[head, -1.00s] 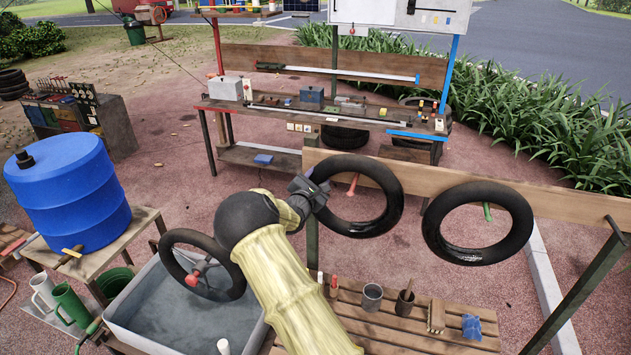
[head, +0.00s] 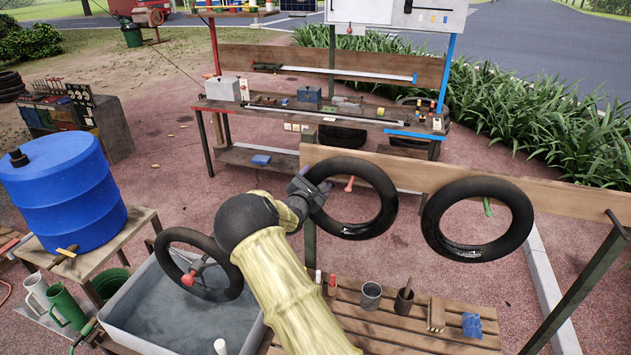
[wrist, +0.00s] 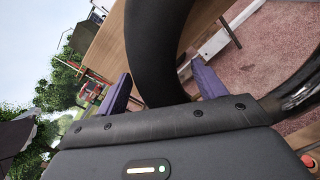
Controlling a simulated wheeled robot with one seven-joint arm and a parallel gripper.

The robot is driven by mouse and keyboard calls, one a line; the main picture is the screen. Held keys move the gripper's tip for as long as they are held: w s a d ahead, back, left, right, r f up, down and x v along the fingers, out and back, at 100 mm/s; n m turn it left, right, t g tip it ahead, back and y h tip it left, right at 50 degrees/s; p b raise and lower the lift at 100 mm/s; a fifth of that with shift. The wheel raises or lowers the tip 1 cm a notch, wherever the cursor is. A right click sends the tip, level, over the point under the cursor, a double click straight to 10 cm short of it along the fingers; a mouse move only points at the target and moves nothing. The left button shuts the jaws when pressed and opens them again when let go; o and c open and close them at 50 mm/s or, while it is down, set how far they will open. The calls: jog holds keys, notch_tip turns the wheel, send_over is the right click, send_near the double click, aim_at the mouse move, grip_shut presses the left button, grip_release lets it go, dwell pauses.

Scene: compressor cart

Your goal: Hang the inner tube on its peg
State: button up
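A black inner tube (head: 384,220) is at the left end of the wooden board (head: 440,180). An orange-red peg (head: 349,184) shows through its hole, just under its top inner edge. The tube appears to rest over this peg; the contact is hard to make out. My gripper (head: 309,193) is at the tube's left side. In the wrist view, the tube (wrist: 157,45) passes between my two purple fingers (wrist: 163,88), with narrow gaps beside it, so the gripper looks open around it.
A second black tube (head: 434,222) hangs on a green peg (head: 487,207) to the right. Another black ring (head: 170,238) stands over a water tub (head: 128,325) at left. A slatted bench (head: 385,318) with cups and a brush is below.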

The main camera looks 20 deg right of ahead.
jog(key=shift+f, duration=0.1)
jog(key=shift+s+a+b, duration=0.25)
jog(key=shift+s+b, duration=0.1)
jog(key=b+v, duration=0.7)
jog(key=v, duration=0.9)
jog(key=shift+s+a, duration=0.15)
jog(key=shift+s, duration=0.1)
